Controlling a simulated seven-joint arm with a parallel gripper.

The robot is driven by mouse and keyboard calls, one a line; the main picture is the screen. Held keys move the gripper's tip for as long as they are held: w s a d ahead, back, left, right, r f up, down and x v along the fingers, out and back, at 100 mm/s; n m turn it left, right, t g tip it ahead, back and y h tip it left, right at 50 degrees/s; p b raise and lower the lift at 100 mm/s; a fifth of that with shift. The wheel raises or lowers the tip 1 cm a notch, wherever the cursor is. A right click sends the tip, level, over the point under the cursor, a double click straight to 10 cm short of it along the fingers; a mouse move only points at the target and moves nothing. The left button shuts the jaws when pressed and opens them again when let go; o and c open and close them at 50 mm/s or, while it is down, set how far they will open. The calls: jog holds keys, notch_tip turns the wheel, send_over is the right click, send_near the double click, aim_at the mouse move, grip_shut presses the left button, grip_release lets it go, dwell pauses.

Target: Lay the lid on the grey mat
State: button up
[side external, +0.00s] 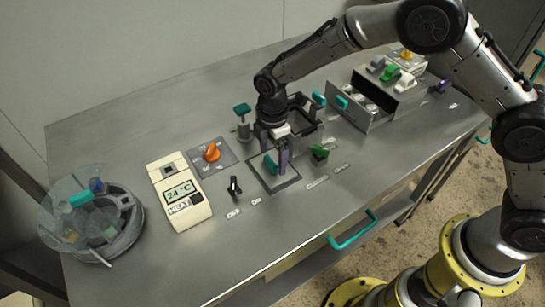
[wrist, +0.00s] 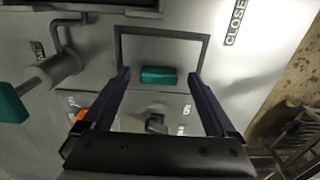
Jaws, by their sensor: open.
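The grey mat (side external: 283,184) is a dark-outlined square on the steel bench, and its outline (wrist: 160,31) also shows in the wrist view. A teal handle (side external: 269,166), seemingly the lid's, is inside this square; it also shows as a teal block (wrist: 158,75) in the wrist view. The lid's plate is hard to tell from the mat, so I cannot tell its exact edges. My gripper (side external: 273,159) points down over the square. In the wrist view its fingers (wrist: 160,78) are open, one each side of the teal handle, with gaps visible.
An open dark chamber (side external: 318,130) stands just behind the gripper. An orange knob (side external: 212,153), a black switch (side external: 234,187) and a temperature display (side external: 180,192) are to the left. A green control (side external: 319,153) is close right. The bench's back left is clear.

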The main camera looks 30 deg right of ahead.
aim_at(273, 160)
notch_tip(273, 160, up, 11)
dwell(0.3)
jog(key=s+d+r+m+t, duration=0.3)
jog(key=s+d+r+m, duration=0.6)
jog(key=s+d+r, duration=0.4)
jog(key=s+d+m+t, duration=0.1)
jog(key=s+d+m, duration=0.3)
jog(key=s, duration=0.3)
jog(key=s+d+m+t, duration=0.1)
jog(key=s+d+m, duration=0.3)
jog(key=s, duration=0.4)
jog(key=shift+s+f+m+t, duration=0.3)
jog(key=shift+f+m, duration=0.15)
jog(key=shift+m, duration=0.05)
